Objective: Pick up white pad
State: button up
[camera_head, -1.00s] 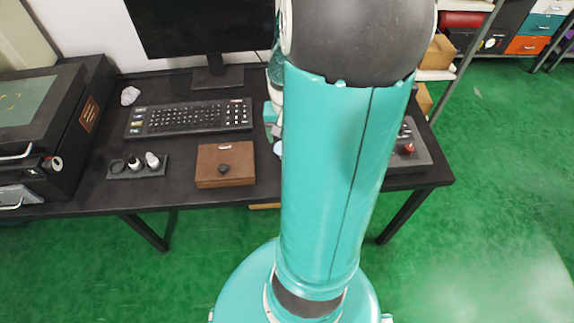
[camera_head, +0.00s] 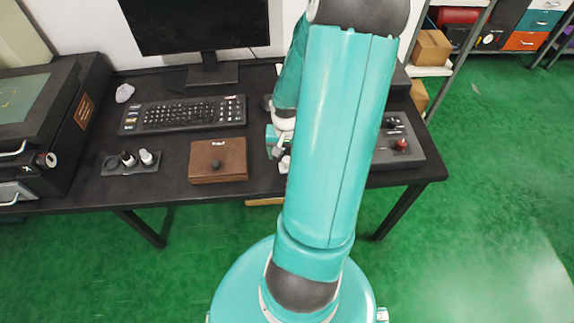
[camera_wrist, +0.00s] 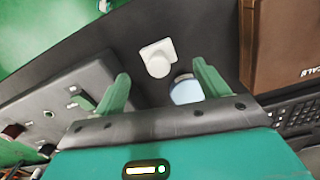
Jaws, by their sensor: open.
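A white pad (camera_wrist: 158,57), squarish with a rounded lobe, lies on the dark table in the wrist view. My gripper (camera_wrist: 160,72) is open, with its two green fingers spread on either side of the pad's line in that view. Nothing shows between the fingers as held. Whether the fingertips are at the pad's height I cannot tell. A light blue disc (camera_wrist: 186,91) lies close to the pad, partly behind the right finger. In the head view my gripper (camera_head: 279,150) is over the table right of the brown box, partly hidden by my arm.
A brown box (camera_head: 218,160) and a keyboard (camera_head: 184,115) stand left of my gripper. A control panel (camera_head: 397,147) with a red knob is to the right. A small tray (camera_head: 131,162) of parts lies at left. The monitor (camera_head: 198,25) stands at the back.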

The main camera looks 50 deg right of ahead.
aim_at(286, 159)
notch_tip(286, 159, down, 5)
jog(key=shift+s+f, duration=0.1)
dwell(0.3)
jog(key=c, duration=1.1)
jog(key=shift+c, duration=0.5)
jog(key=shift+r, duration=0.25)
